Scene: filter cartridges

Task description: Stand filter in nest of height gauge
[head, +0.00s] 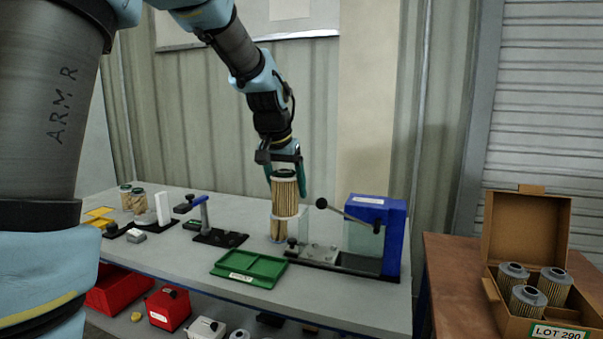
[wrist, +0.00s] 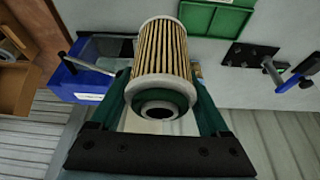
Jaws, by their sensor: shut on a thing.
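My gripper (head: 285,180) is shut on a pleated tan filter (head: 285,197) with a dark green end cap, held upright above the bench. In the wrist view the held filter (wrist: 162,58) fills the middle, its open end ring facing the camera. The held filter is away from this stand.
A blue lever device (head: 393,240) with a clear guard stands close at right. A green tray (head: 250,268) lies in front. A carton (head: 545,325) of grey-capped filters sits on the right table.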

